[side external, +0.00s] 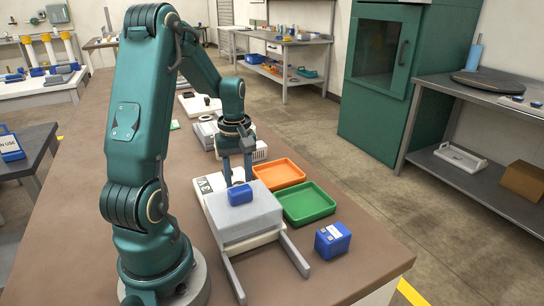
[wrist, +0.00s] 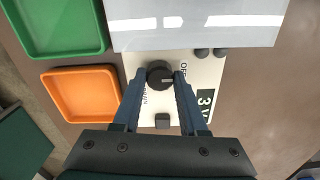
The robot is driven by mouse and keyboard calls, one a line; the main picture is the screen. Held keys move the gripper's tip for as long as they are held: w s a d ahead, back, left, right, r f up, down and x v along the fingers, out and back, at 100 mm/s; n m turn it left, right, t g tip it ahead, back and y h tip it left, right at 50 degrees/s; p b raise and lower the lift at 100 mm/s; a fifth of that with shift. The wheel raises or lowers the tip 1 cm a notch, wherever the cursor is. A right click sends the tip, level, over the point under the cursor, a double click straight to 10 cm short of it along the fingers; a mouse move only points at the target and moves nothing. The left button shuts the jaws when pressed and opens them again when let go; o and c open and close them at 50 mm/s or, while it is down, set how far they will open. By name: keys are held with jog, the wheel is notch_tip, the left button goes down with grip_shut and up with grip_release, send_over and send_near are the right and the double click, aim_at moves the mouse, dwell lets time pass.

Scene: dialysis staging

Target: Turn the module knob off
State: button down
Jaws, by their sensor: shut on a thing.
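The module is a pale panel (wrist: 207,68) with a large dark label reading 3 and part of another character. It also shows as a white slab (side external: 213,205) in the side external view. Its knob (wrist: 160,76) is round and black, with a light pointer mark toward the right. Small lettering, partly hidden by the fingers, sits to the knob's right and lower left. My gripper (wrist: 159,82) points down and is shut on the knob, one finger on each side. In the side external view my gripper (side external: 237,178) reaches down behind the grey box, and the knob is hidden.
An orange tray (side external: 279,174) and a green tray (side external: 305,203) lie to the right. A blue box (side external: 332,241) stands near the table's right edge.

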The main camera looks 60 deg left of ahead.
jog(key=shift+c, duration=2.2)
grip_release()
jog(key=shift+r, duration=0.15)
jog(key=shift+r, duration=2.45)
